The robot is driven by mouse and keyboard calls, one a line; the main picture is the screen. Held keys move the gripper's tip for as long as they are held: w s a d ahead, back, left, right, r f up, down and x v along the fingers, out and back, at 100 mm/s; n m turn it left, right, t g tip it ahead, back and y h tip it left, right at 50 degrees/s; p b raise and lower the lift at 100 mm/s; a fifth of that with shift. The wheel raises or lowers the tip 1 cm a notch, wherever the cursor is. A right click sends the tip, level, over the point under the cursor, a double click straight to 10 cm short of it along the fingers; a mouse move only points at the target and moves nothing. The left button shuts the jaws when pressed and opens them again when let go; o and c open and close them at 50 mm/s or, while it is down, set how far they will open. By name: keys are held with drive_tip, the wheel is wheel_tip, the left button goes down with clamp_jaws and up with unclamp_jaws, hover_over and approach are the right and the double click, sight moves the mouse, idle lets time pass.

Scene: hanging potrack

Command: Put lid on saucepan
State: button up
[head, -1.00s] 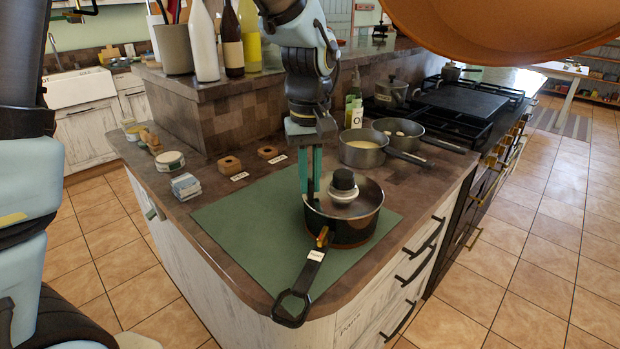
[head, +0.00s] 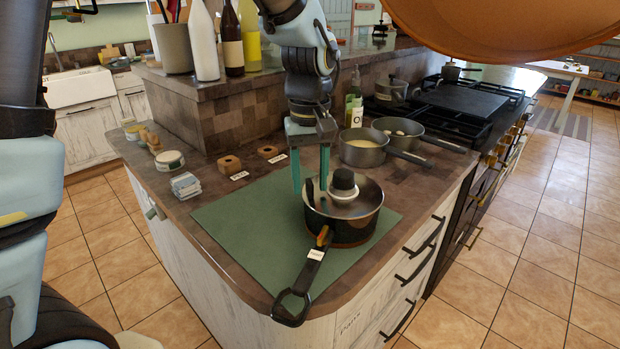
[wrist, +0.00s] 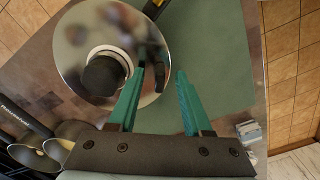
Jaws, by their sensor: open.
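The saucepan (head: 338,229) stands on the green mat, its long black handle (head: 304,275) pointing to the front edge. The shiny round lid (head: 362,203) with a black knob (head: 344,180) on a white base lies over the pan's opening. I cannot tell whether it sits flush all round. The lid (wrist: 84,28) fills the upper left of the wrist view, beside my fingers. My gripper (head: 310,186) is open at the pan's left rim, fingers pointing down. A dark upright piece (head: 309,192) at the rim shows between the fingers; it also shows in the wrist view (wrist: 159,76).
The green mat (head: 240,225) is clear left of the pan. Two open saucepans (head: 362,155) stand behind it, near the stove (head: 465,105). Small wooden blocks (head: 229,165), a tin (head: 170,160) and stacked pieces (head: 185,185) stand at the left. A raised ledge with bottles is behind.

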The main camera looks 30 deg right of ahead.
drive_tip(key=o, duration=0.6)
drive_tip(key=shift+c, duration=0.2)
drive_tip(key=shift+r, duration=0.15)
drive_tip(key=shift+r+p, duration=2.9)
drive_tip(key=shift+r, duration=0.5)
